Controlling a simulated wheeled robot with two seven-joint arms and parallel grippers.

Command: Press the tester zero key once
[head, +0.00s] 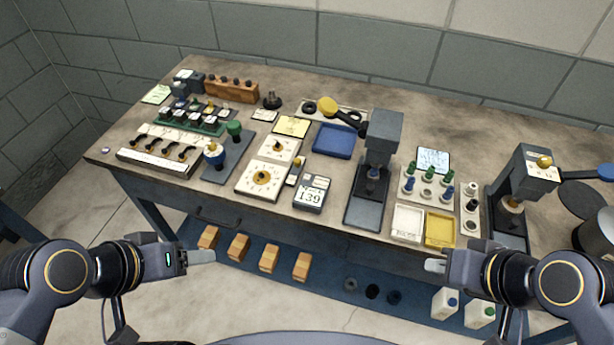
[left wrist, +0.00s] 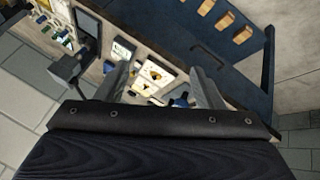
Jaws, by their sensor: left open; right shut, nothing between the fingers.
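A dark grey box with a lit display (head: 311,193), reading about 139, stands near the front middle of the bench and looks like the tester. Small keys show on its upper face, but they are too small to tell which is the zero key. My left gripper (head: 201,256) is open and empty, in front of the bench and left of the tester. Its two fingers show apart in the left wrist view (left wrist: 160,72). My right gripper (head: 437,265) is shut and empty, in front of the bench's edge and right of the tester. Neither touches the tester.
Two cream dial plates (head: 261,180) lie left of the tester, and a dark press (head: 374,170) stands to its right. A blue tray (head: 334,141) lies behind. A white tray (head: 407,222) and a yellow tray (head: 440,229) sit near the front edge. Wooden blocks (head: 239,247) lie on the lower shelf.

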